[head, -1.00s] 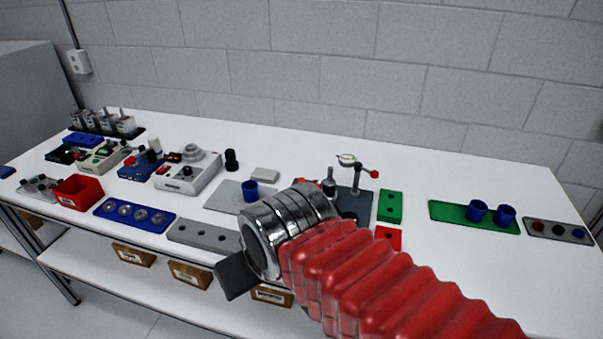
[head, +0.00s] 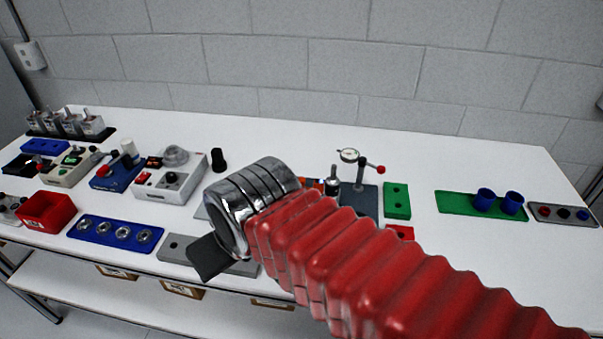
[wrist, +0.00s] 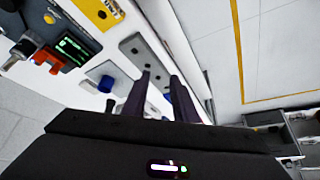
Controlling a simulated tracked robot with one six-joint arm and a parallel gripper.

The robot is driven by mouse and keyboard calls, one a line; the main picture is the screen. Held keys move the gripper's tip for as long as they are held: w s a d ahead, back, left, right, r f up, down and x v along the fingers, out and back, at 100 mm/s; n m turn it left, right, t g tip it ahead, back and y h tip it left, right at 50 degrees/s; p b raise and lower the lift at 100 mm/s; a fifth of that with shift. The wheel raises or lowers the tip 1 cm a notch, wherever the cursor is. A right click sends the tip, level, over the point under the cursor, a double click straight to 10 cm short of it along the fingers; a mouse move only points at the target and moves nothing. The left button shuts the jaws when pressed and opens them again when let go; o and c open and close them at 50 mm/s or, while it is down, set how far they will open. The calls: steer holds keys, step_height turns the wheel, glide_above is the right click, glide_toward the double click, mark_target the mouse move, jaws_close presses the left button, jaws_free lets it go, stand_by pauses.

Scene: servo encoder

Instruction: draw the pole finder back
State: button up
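I cannot tell for sure which thing is the pole finder. A dark stand (head: 358,200) behind my arm carries a round dial (head: 348,155) and a lever with a red knob (head: 380,169). My arm hides part of it. My gripper (wrist: 160,76) shows two dark fingers with a gap between them and nothing held. In the head view only its dark end (head: 209,258) shows, over the bench's front edge. In the wrist view the fingers lie over or near a grey plate with holes (wrist: 138,48), apart from the device with a green screen (wrist: 75,47).
The white bench (head: 300,120) holds a red bin (head: 46,211), a blue plate with rings (head: 110,232), a grey control box (head: 170,180), a green block (head: 396,200) and a green tray with blue cups (head: 455,203). A brick wall stands behind. The bench's right front is clear.

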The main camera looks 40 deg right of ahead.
step_height(320, 180, up, 3)
steer(key=m+g+y, duration=0.1)
steer(key=m+g, duration=0.3)
steer(key=m, duration=0.9)
glide_above(302, 179)
steer(key=s+d, duration=0.2)
steer(key=s, duration=0.1)
steer(key=shift+w+a+r, duration=0.2)
steer(key=shift+a, duration=0.05)
steer(key=shift+f, duration=0.1)
steer(key=f, duration=0.4)
steer(key=w+a+f, duration=0.1)
steer(key=f, duration=0.4)
steer(key=w+f, duration=0.1)
steer(key=f, duration=0.3)
steer(key=shift+w+a+f, duration=0.15)
steer(key=shift+w+f, duration=0.05)
jaws_close()
